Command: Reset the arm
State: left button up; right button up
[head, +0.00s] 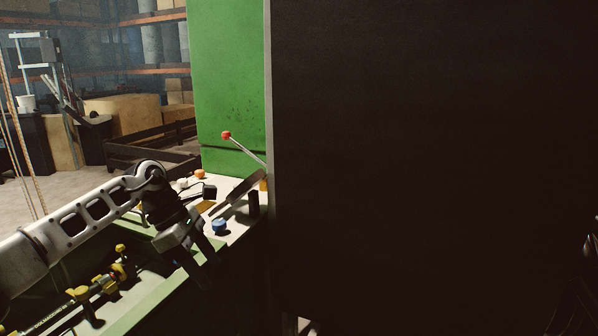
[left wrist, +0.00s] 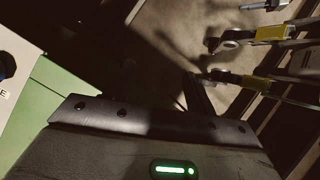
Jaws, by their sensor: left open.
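My left arm comes in from the left in the head view, bent at a grey elbow-like joint. My left gripper (head: 203,272) points down over the front edge of the green machine bench (head: 150,292). It is open, with nothing seen between its fingers. In the left wrist view my gripper's dark body with a green light fills the bottom. A lever with a red knob (head: 226,135) leans up behind the gripper, apart from it. A blue knob (head: 219,226) on the panel is just right of the gripper. My right gripper does not show clearly.
A large dark panel (head: 430,150) fills the right side, close to the gripper. A green cabinet (head: 228,70) stands behind the bench. Yellow-banded hose fittings (head: 105,283) lie in the bench recess, below my left arm. Shelves and boxes stand far back left.

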pick_arm(q)
jog(key=s+d+f+n+t+h, duration=0.25)
jog(key=s+d+n+h, duration=0.3)
jog(key=d, duration=0.45)
jog(key=s+d+f+n+t+h, duration=0.2)
jog(key=s+d+f+n+h, duration=0.15)
jog(key=d+n+h, duration=0.55)
jog(key=s+a+f+m+t+y, duration=0.3)
jog(key=s+a+f+m+y, duration=0.5)
jog(key=m, duration=0.9)
jog(key=s+a+f+m+t+y, duration=0.3)
jog(key=s+a+f+m+y, duration=0.5)
jog(key=m, duration=1)
jog(key=s+f+y, duration=0.1)
jog(key=s+f, duration=0.1)
jog(key=s, duration=0.1)
jog(key=shift+s+f, duration=0.15)
jog(key=shift+m, duration=0.25)
